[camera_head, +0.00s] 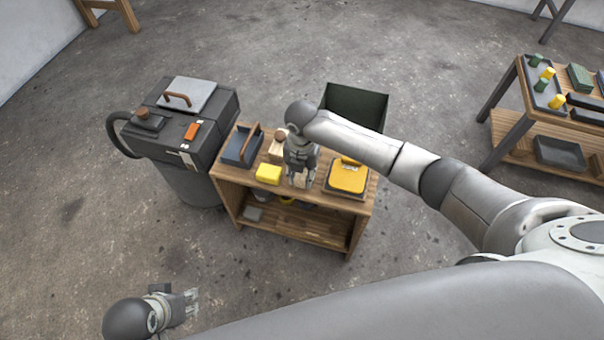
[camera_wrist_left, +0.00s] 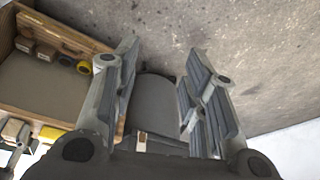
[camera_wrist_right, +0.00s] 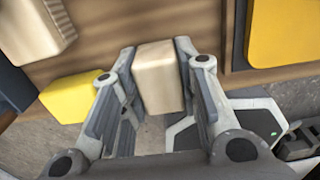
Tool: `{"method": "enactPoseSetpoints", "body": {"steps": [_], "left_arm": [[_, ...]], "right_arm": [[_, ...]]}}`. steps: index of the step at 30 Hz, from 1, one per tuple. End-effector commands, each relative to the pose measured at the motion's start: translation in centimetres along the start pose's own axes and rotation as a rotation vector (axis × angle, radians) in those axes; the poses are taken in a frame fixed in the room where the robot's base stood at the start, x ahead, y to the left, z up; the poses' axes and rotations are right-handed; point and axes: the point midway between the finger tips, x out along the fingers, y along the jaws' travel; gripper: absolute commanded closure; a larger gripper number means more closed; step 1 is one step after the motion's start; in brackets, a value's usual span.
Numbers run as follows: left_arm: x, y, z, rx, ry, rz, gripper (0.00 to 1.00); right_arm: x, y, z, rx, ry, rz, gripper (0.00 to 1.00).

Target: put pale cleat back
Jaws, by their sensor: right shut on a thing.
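A pale, beige block, seemingly the pale cleat (camera_wrist_right: 158,75), is between the fingers of my right gripper (camera_wrist_right: 160,85), which is shut on it. In the head view the right gripper (camera_head: 300,176) points down over the small wooden bench (camera_head: 232,176), with the pale block (camera_head: 299,181) partly hidden below it. I cannot tell whether the block touches the bench top. My left gripper (camera_head: 191,304) is low at the bottom left of the head view, away from the bench. Its fingers are apart and empty in the left wrist view (camera_wrist_left: 160,85).
On the bench are a yellow block (camera_head: 268,174), a dark tray with a brown handle (camera_head: 240,148), another pale wooden piece (camera_head: 277,148) and a yellow pad (camera_head: 347,177). A dark bin (camera_head: 357,104) stands behind. A grey machine (camera_head: 190,150) stands left. Another table (camera_head: 510,95) is right.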

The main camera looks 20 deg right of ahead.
Motion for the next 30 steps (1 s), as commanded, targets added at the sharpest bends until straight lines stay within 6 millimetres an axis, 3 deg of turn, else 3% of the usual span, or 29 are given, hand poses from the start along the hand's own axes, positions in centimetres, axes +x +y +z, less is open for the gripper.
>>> {"method": "enactPoseSetpoints", "body": {"steps": [8,9,14,26,30], "left_arm": [[-0.1,0.0,0.0,0.000,0.001,0.000,0.60],[-0.2,0.0,-0.1,0.000,0.002,0.000,0.60],[-0.2,0.0,-0.1,0.000,0.002,-0.001,0.60],[-0.3,0.0,-0.1,-0.001,0.004,-0.001,0.60],[1.6,0.1,0.3,0.002,-0.012,0.003,0.60]], "right_arm": [[0.3,0.0,0.0,0.001,0.001,-0.001,0.89],[0.3,0.0,0.0,0.001,0.000,-0.001,0.68],[0.3,0.0,0.0,0.001,0.000,-0.001,0.49],[-0.3,0.0,0.0,0.000,-0.001,0.000,0.49],[-1.8,0.0,0.1,0.001,-0.001,0.000,0.49]]}}
